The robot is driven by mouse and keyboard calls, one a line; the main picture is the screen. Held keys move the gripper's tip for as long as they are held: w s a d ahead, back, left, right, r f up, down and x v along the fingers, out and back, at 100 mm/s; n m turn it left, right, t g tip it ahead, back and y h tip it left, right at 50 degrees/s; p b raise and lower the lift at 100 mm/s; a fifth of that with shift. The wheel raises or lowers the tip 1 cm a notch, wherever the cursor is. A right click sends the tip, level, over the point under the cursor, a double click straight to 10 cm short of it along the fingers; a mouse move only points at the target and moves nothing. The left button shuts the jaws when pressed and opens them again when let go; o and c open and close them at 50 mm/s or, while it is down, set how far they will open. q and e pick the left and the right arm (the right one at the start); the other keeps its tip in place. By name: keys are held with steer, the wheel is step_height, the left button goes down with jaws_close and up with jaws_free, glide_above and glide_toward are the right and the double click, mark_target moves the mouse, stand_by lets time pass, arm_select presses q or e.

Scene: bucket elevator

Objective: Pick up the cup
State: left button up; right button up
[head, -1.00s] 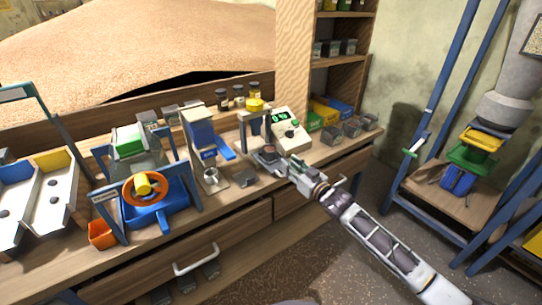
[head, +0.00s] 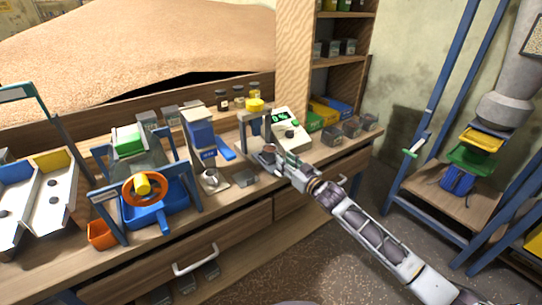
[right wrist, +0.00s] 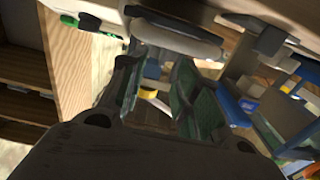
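A small pale cup (head: 210,176) stands on the workbench, under the spout of a blue and white dispenser (head: 201,138). My right gripper (head: 262,155) is above the bench, to the right of the cup and apart from it, in front of the yellow-topped stand. In the right wrist view, the two fingers of my right gripper (right wrist: 158,98) are spread with a gap between them and nothing held. I cannot make out the cup in that view. My left gripper is not in view.
A yellow-topped stand (head: 255,105) and a white device with a green display (head: 288,130) stand behind my gripper. Grey boxes (head: 352,128) stand right.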

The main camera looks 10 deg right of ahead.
mark_target(272, 155)
steer(key=shift+x, duration=2)
steer(key=shift+w+a, duration=0.15)
steer(key=shift+w, duration=0.15)
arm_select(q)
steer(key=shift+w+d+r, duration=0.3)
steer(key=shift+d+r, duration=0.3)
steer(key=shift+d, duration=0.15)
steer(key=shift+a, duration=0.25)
arm_select(e)
jaws_close()
